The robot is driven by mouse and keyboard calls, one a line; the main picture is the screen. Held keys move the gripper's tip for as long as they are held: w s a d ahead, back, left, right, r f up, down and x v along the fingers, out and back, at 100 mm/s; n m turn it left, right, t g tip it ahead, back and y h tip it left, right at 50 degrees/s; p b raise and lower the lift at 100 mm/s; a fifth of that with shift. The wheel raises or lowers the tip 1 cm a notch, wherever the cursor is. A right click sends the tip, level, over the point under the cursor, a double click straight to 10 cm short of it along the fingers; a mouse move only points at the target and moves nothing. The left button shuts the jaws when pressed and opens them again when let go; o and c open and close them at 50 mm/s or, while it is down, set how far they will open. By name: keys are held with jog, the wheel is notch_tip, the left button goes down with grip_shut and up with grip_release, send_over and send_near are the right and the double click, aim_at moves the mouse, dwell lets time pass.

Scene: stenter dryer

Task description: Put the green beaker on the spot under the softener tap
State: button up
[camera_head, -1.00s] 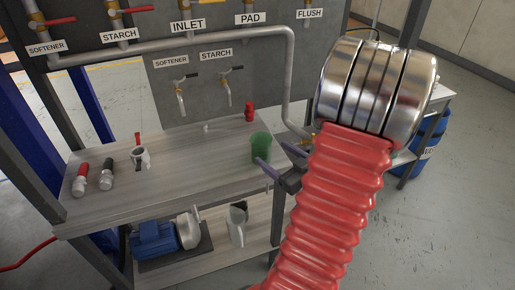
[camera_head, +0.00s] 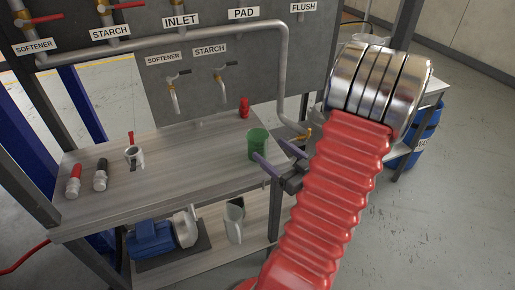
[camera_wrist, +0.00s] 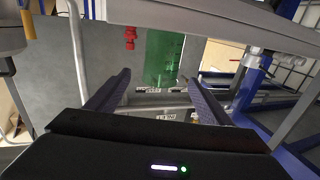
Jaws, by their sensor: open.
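The green beaker (camera_head: 257,144) stands upright near the right end of the bench top. It also shows in the wrist view (camera_wrist: 164,58), ahead of and between my fingers. My gripper (camera_head: 268,149) is open, its two fingers pointing at the beaker from the right. In the wrist view my gripper (camera_wrist: 156,79) holds nothing, and I cannot tell whether the fingers reach around the beaker. The softener tap (camera_head: 173,95) is on the grey panel behind the bench, left of the starch tap (camera_head: 220,87). I cannot make out a marked spot on the bench under it.
The wooden bench (camera_head: 185,165) is clear below the taps. A blue pump (camera_head: 152,239) sits on the lower shelf.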

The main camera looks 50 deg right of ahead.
aim_at(251, 135)
jog(key=shift+x, duration=3.25)
jog(key=shift+x, duration=2.6)
jog(key=shift+a, duration=0.1)
jog(key=shift+c, duration=0.4)
jog(key=c, duration=1.2)
jog(key=shift+o, duration=0.2)
jog(key=shift+r, duration=0.15)
notch_tip(251, 135, up, 10)
jog(key=shift+s, duration=0.15)
